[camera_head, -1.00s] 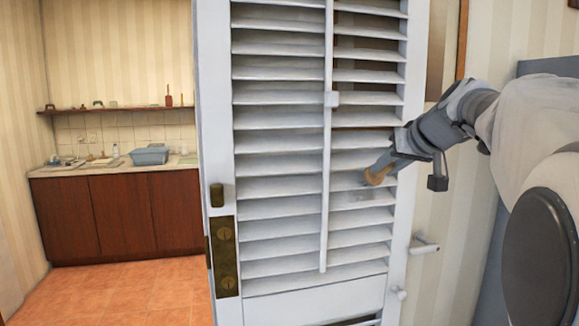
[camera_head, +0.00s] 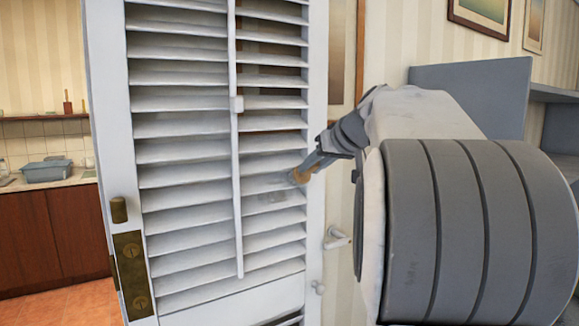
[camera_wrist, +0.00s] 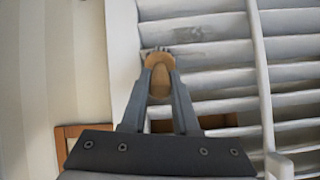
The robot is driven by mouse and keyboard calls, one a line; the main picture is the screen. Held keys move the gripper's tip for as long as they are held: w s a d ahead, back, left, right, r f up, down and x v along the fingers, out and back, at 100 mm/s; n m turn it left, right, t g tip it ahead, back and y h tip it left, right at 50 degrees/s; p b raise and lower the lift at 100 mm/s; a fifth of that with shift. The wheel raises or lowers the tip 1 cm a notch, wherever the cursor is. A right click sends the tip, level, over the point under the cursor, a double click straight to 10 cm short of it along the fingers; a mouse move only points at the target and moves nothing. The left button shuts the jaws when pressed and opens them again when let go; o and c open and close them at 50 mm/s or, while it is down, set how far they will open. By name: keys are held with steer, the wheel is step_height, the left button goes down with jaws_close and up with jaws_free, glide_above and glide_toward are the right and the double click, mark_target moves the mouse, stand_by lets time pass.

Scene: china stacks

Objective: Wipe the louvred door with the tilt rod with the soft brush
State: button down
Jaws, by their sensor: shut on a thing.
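The white louvred door (camera_head: 190,240) fills the left and middle of the head view, with a vertical tilt rod (camera_head: 236,170) down its slats. Grey smudges (camera_head: 272,190) mark a few slats right of the rod; they also show in the wrist view (camera_wrist: 185,34). My gripper (camera_head: 306,172) is shut on the soft brush (camera_head: 299,177), whose tan wooden body (camera_wrist: 160,75) sits between the fingers in the wrist view. The brush is at the right part of the slats, beside the smudges. Its bristles are mostly hidden, and I cannot tell whether they touch the slats.
A brass lock plate (camera_head: 132,275) and knob (camera_head: 118,210) are on the door's left stile. A white lever handle (camera_head: 337,238) is right of the door. A grey shelf unit (camera_head: 470,85) stands behind my arm. A counter with a blue-grey basin (camera_head: 47,171) is at far left.

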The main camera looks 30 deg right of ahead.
steer(key=shift+s, duration=0.1)
steer(key=shift+s+d+b, duration=0.1)
steer(key=shift+s+b, duration=1.2)
steer(key=shift+s, duration=1.6)
steer(key=s+b, duration=0.1)
steer(key=s, duration=0.2)
steer(key=c, duration=1.4)
jaws_free()
jaws_close()
